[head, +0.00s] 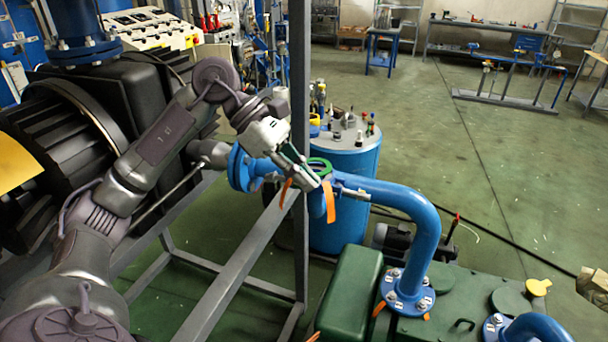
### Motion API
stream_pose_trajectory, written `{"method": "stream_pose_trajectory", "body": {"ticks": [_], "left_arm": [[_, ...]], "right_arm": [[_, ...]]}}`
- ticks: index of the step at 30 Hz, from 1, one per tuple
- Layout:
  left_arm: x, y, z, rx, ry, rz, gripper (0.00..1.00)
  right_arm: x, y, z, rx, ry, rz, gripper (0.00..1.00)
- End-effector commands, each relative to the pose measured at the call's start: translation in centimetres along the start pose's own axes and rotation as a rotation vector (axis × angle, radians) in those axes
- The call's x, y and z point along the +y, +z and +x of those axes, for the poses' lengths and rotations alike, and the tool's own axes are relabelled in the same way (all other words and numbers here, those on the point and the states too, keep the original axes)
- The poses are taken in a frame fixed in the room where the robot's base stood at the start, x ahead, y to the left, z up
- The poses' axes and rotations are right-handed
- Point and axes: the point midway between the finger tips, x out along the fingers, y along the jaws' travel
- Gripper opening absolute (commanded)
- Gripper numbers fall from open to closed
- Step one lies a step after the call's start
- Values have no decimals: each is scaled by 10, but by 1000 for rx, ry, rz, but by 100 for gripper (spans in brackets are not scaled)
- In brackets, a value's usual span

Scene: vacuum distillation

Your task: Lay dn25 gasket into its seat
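A green ring, which looks like the dn25 gasket (321,161), is at the fingertips of my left gripper (310,180). The gripper appears shut on its near edge. The ring is at the open gap between a blue flange (242,168) on the left and the end of a bent blue pipe (390,192) on the right. The gasket seat is hidden by my gripper, so I cannot tell whether the ring touches it. My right gripper's fingers are not in view.
Orange tags (330,202) hang at the joint. A grey frame post (300,100) stands just behind my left gripper. A blue drum (345,225) with small items on its lid stands behind the pipe. A green machine (465,285) lies below.

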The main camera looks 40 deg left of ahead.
Motion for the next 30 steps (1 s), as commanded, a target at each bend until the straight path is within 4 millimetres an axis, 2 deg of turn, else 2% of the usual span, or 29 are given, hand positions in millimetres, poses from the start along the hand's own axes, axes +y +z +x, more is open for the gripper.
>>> {"method": "stream_pose_trajectory", "body": {"ticks": [30], "left_arm": [[0, 0, 0, 0, 1, 0, 0]], "right_arm": [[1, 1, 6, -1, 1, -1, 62]]}}
